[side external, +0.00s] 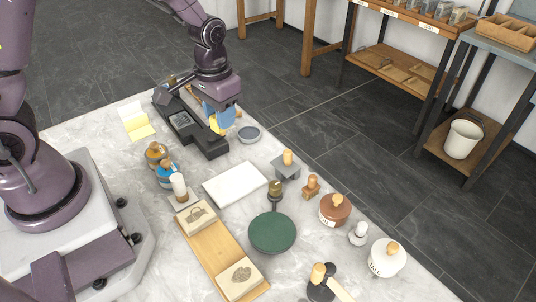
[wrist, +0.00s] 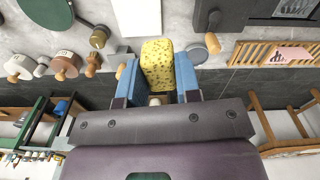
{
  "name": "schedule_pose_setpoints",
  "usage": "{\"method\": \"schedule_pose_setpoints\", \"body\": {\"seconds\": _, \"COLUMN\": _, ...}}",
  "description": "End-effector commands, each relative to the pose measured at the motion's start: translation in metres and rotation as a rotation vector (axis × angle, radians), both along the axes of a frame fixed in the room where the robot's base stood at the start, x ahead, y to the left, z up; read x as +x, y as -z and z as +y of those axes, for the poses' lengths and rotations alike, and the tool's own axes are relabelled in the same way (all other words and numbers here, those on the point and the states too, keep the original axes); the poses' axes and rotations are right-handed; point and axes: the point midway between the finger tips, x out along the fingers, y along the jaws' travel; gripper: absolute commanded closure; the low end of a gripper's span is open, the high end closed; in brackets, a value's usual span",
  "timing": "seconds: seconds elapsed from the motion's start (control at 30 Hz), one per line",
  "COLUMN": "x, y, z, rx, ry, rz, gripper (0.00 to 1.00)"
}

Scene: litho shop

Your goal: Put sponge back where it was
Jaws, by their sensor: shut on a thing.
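The yellow speckled sponge (wrist: 157,62) sits between the two blue fingers of my gripper (wrist: 157,76) in the wrist view. My gripper is shut on it. In the side external view the sponge (side external: 216,125) shows as a small yellow patch, mostly hidden by a blue finger of my gripper (side external: 220,119). It is held over or beside the black device (side external: 184,121) at the back of the table; I cannot tell its exact height. A small grey bowl (side external: 249,133) stands just right of the gripper.
A white slab (side external: 235,184) lies in front of the gripper. Bottles (side external: 166,174), a grey block with a wooden knob (side external: 287,166), a green disc (side external: 272,233) and a wooden board (side external: 212,248) stand nearer. Yellow notes (side external: 136,122) lie left. The table's right edge is close to the bowl.

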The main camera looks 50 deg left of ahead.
Motion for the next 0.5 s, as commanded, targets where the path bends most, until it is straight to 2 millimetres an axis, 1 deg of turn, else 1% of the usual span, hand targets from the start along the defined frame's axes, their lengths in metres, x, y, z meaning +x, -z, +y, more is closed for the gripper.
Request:
{"method": "schedule_pose_setpoints", "body": {"seconds": 0.03, "x": -0.009, "y": 0.0, "z": -0.011, "rx": 0.001, "ry": 0.053, "rz": 0.004, "gripper": 0.88}}
{"method": "schedule_pose_setpoints", "body": {"seconds": 0.07, "x": -0.014, "y": 0.001, "z": -0.015, "rx": 0.002, "ry": 0.076, "rz": 0.007, "gripper": 0.88}}
{"method": "schedule_pose_setpoints", "body": {"seconds": 0.13, "x": -0.023, "y": 0.004, "z": -0.017, "rx": 0.003, "ry": 0.108, "rz": 0.017, "gripper": 0.88}}
{"method": "schedule_pose_setpoints", "body": {"seconds": 0.2, "x": -0.023, "y": 0.009, "z": -0.016, "rx": 0.004, "ry": 0.126, "rz": 0.023, "gripper": 0.88}}
{"method": "schedule_pose_setpoints", "body": {"seconds": 0.27, "x": -0.014, "y": 0.012, "z": -0.016, "rx": 0.006, "ry": 0.138, "rz": 0.019, "gripper": 0.88}}
{"method": "schedule_pose_setpoints", "body": {"seconds": 0.33, "x": 0.0, "y": 0.019, "z": -0.015, "rx": 0.006, "ry": 0.14, "rz": 0.019, "gripper": 0.88}}
{"method": "schedule_pose_setpoints", "body": {"seconds": 0.5, "x": 0.042, "y": 0.038, "z": -0.014, "rx": 0.006, "ry": 0.138, "rz": 0.02, "gripper": 0.88}}
